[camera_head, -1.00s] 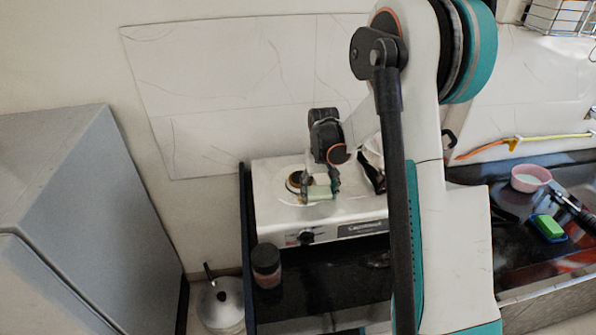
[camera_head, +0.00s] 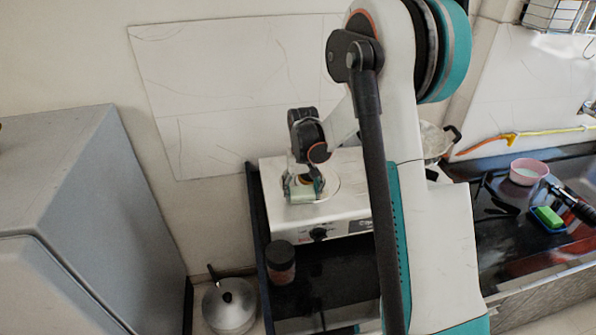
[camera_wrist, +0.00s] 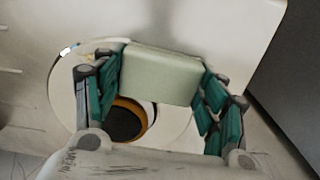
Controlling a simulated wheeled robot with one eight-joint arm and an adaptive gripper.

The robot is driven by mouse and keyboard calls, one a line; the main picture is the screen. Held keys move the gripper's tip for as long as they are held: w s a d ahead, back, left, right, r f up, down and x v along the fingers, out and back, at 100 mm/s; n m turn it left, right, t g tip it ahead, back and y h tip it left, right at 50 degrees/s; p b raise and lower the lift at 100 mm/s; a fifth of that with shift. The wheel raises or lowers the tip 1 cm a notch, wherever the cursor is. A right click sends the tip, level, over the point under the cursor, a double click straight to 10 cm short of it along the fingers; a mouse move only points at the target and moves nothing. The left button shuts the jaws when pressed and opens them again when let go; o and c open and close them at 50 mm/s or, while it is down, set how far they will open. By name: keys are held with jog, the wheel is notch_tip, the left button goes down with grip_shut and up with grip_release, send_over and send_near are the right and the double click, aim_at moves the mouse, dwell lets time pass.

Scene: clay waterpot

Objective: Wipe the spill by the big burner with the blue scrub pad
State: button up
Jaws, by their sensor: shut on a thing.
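My gripper (camera_head: 304,186) is over the burner at the left end of the white stove (camera_head: 345,212). Its teal-padded fingers are shut on a pale green, block-shaped pad (camera_wrist: 160,74), which looks green rather than blue. The pad also shows in the head view (camera_head: 302,194). In the wrist view, the burner (camera_wrist: 126,122) has a dark centre and brass ring, partly hidden behind the pad and fingers. A round, pale plate (camera_wrist: 62,90) surrounds it. A small brownish mark shows near its upper rim; I cannot tell whether it is the spill. Pad contact with the stove is unclear.
A dark jar (camera_head: 281,262) stands in front of the stove on the black counter (camera_head: 335,275). A pan (camera_head: 436,142) is behind my arm. A pink bowl (camera_head: 528,171) and green sponge (camera_head: 549,216) are at right. A grey cabinet (camera_head: 90,190) fills the left.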

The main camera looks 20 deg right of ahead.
aim_at(304, 191)
notch_tip(304, 191, up, 3)
jog(key=shift+d+f, duration=0.1)
jog(key=shift+f, duration=0.05)
jog(key=shift+s+d+r+p, duration=0.1)
jog(key=shift+s+r+p, duration=0.05)
jog(key=shift+r+p, duration=0.7)
jog(key=shift+r, duration=0.2)
jog(key=shift+r+p, duration=0.9)
jog(key=shift+r, duration=0.85)
